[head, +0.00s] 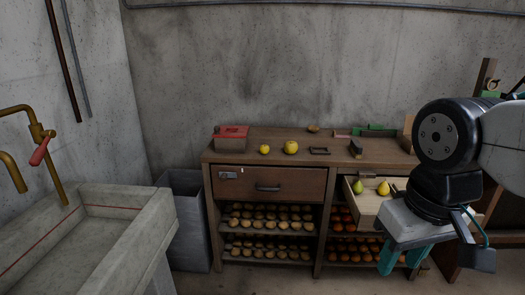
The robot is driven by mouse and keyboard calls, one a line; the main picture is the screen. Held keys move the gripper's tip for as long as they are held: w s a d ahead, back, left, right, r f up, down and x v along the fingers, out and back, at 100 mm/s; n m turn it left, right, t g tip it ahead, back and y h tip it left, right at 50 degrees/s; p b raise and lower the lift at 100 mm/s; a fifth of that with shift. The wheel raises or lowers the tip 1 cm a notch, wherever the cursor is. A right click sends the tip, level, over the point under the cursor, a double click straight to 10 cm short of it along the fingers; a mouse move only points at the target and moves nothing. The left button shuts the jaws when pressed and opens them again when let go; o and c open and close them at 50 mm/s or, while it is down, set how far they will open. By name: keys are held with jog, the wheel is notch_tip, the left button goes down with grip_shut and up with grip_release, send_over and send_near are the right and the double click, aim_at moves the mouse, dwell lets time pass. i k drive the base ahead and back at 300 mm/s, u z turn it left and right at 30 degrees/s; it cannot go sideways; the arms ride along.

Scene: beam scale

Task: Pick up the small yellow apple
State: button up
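My gripper (403,257) hangs at the lower right, in front of the bench's right side. Its teal fingers point down and stand apart, with nothing visible between them. It is well right of and lower in the picture than the small yellow apple.
An open drawer (362,208) with a green pear (365,189) and a yellow fruit (384,188) juts out near my arm. A grey bin (187,222) and stone sink (115,225) stand left.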

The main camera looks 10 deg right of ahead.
aim_at(264, 149)
jog(key=z, duration=0.5)
jog(key=k, duration=0.6)
jog(key=u, duration=0.25)
jog(key=i, duration=0.7)
jog(key=u, duration=1.05)
jog(key=i, duration=1.55)
jog(key=z, duration=1.1)
jog(key=i, duration=0.75)
jog(key=z, duration=0.7)
